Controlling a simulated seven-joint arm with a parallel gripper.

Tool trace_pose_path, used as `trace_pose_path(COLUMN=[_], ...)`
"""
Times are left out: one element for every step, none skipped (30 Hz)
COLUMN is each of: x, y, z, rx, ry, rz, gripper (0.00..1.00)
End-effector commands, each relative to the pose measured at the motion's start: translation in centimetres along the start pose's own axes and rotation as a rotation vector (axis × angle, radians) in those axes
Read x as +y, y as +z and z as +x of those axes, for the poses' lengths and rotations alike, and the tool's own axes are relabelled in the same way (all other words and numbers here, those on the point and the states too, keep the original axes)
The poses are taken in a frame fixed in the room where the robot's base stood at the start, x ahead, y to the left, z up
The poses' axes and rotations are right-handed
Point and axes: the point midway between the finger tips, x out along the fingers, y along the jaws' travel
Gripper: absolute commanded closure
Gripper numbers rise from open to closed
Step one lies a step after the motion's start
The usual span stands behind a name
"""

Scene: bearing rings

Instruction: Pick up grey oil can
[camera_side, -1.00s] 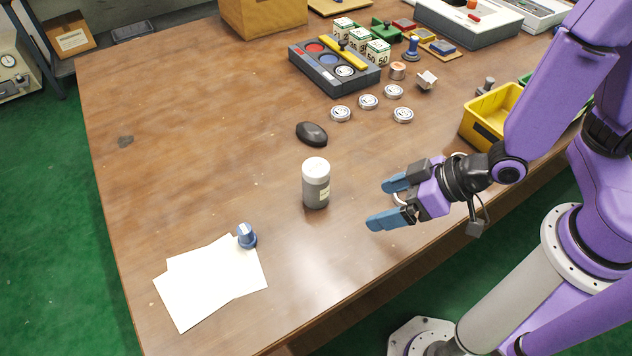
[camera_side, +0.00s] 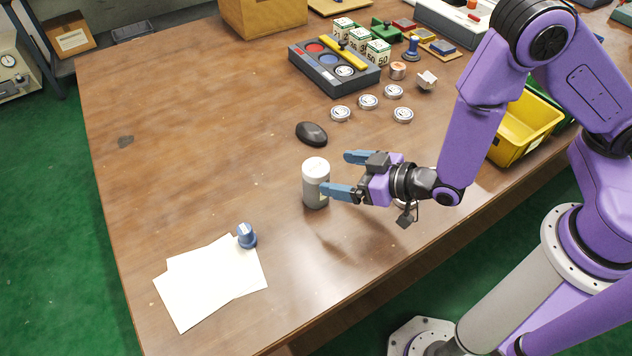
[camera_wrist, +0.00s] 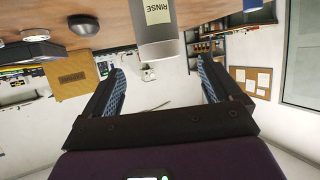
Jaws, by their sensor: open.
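The grey oil can (camera_side: 314,190), a grey cylinder with a white top, stands upright on the wooden table. My gripper (camera_side: 334,173) is open and level, just right of the can in the side view. Its near blue finger overlaps the can's right edge and hides part of it; the other finger is behind and to the right. In the wrist view, the can (camera_wrist: 156,42) shows at the top with a pale label reading RINSE. It lies between the two finger directions, beyond the open fingers (camera_wrist: 160,68). I cannot tell whether a finger touches it.
A black mouse-shaped item (camera_side: 312,133) lies behind the can. White papers (camera_side: 205,285) and a blue knob (camera_side: 246,236) lie at front left. Several round tins, a dark tray (camera_side: 325,80) and a yellow bin (camera_side: 520,130) are farther back.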

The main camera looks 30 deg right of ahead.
Motion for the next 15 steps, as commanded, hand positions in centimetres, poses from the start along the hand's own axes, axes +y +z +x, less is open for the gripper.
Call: trace_pose_path(x=[0.1,0.1,0.1,0.1,0.1,0.0,0.0,0.0,0.0,0.0,0.0,0.0,0.0,0.0,0.1], y=[0.0,0.1,0.0,0.0,0.1,0.1,0.1,0.0,0.0,0.1,0.1,0.1,0.1,0.1,0.2], z=[0.9,1.4,2.0,2.4,2.8,3.2,3.5,3.7,4.0,4.1,4.2,4.3,4.5,4.6,4.9], rx=[0.0,0.0,0.001,0.0,-0.001,-0.001,0.0,0.0,-0.001,-0.001,-0.002,-0.002,-0.001,-0.001,-0.001], ry=[0.004,0.003,0.002,0.002,0.002,0.001,0.0,0.0,0.0,0.0,0.0,0.0,0.0,0.001,0.001], rz=[0.003,0.002,0.001,0.002,0.002,0.001,0.0,0.0,0.0,0.0,0.0,0.0,0.0,0.0,0.001], gripper=[0.08,0.08,0.08,0.08,0.08,0.08,0.08,0.08,0.08,0.08,0.08,0.08,0.08,0.08,0.08])
